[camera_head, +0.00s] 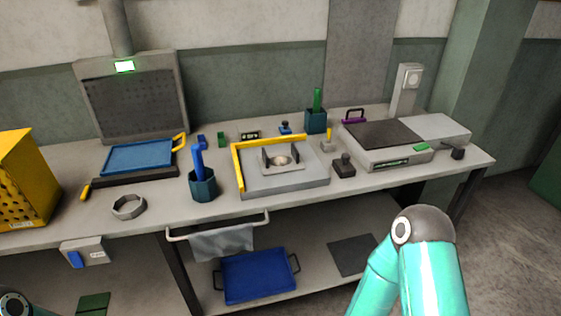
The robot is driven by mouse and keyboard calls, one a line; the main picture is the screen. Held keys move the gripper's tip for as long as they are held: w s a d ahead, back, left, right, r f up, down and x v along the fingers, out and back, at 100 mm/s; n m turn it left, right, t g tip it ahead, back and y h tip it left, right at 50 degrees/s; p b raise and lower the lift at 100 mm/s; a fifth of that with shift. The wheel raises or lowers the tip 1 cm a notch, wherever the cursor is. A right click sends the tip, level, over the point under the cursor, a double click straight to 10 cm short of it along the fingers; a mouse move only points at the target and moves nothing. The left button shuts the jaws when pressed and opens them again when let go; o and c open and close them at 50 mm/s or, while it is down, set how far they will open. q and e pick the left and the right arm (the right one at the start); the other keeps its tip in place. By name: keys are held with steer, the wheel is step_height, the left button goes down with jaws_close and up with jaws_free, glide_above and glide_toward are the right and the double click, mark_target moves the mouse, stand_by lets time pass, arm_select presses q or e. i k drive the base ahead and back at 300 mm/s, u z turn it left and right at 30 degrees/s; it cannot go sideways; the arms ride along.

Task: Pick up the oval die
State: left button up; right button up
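I cannot tell for sure which piece is the oval die. Several small pieces stand on the workbench (370,190). A dark knobbed block (344,166) is right of the yellow-edged press plate (285,188). A small grey block (327,146) is behind it. A small blue piece with a dark top (285,128) is at the back middle. A small green piece (221,139) and a blue piece (202,141) are further left. Neither gripper is in view; only parts of my arms show at the bottom right and bottom left corner.
A blue tray (136,157), a grey ring (129,207) and a yellow perforated box (24,180) are on the left. Cups with a blue handle (203,190) and a green handle (316,122) stand up. A flat grey device (385,150) is right. A lower shelf holds a blue tray (258,277).

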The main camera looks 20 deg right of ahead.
mark_target(286, 160)
steer(key=z, duration=0.05)
steer(key=i, duration=0.2)
steer(key=u, duration=2.4)
steer(key=k, duration=0.3)
steer(key=z, duration=0.75)
steer(key=k, duration=0.9)
steer(key=z, duration=1.5)
steer(key=i, duration=1.35)
steer(key=u, duration=0.45)
